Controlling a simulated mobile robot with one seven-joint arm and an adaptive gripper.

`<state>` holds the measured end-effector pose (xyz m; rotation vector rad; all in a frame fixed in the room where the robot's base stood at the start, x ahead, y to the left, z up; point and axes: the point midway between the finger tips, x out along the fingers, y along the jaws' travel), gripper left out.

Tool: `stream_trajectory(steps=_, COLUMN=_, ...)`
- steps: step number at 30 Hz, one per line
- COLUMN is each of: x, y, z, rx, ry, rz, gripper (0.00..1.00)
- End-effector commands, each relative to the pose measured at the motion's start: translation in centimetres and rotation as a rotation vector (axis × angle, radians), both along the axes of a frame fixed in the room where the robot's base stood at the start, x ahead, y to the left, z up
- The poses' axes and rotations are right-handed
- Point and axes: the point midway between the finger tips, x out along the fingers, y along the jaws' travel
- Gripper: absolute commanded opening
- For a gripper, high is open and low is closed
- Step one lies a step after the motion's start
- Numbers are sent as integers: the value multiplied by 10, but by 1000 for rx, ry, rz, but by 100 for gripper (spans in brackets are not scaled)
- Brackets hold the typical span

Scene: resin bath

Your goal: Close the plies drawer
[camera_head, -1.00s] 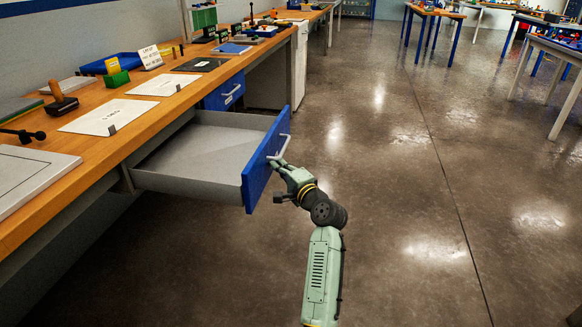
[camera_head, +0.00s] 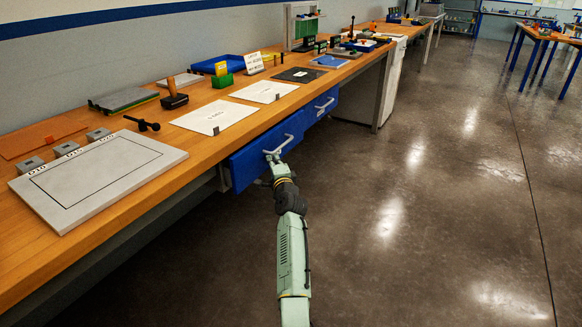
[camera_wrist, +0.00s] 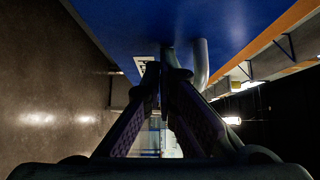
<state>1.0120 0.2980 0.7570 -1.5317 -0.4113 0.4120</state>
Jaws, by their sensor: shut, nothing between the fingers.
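The drawer's blue front (camera_head: 246,162) shows in the head view under the near part of the workbench, almost in line with the bench edge; its inside is out of sight. Its pale bar handle (camera_head: 279,146) sits on the front. My gripper (camera_head: 276,163) is at the front by the handle, with its fingers closed together and nothing between them. In the wrist view the blue front (camera_wrist: 200,22) fills the top, and the handle (camera_wrist: 201,64) is just right of my gripper's fingertips (camera_wrist: 163,68). A white label (camera_wrist: 143,64) is partly behind the fingers.
A second blue drawer (camera_head: 321,105) sits shut farther along the bench. The wooden benchtop (camera_head: 200,146) carries a framed white board (camera_head: 100,172), white sheets, a blue tray (camera_head: 217,65) and small tools. The concrete floor (camera_head: 430,220) to the right is clear.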

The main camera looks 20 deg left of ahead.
Motion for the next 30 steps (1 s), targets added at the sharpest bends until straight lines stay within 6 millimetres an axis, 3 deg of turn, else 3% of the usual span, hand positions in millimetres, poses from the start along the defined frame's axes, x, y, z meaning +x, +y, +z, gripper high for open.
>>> stream_trajectory(steps=3, x=4, y=15, z=0, rx=1, ry=1, rz=1, gripper=0)
stream_trajectory(steps=11, x=8, y=28, z=0, rx=0, ry=0, rz=-1, gripper=0)
stream_trajectory(steps=30, x=7, y=23, z=-1, rx=0, ry=0, rz=1, gripper=0)
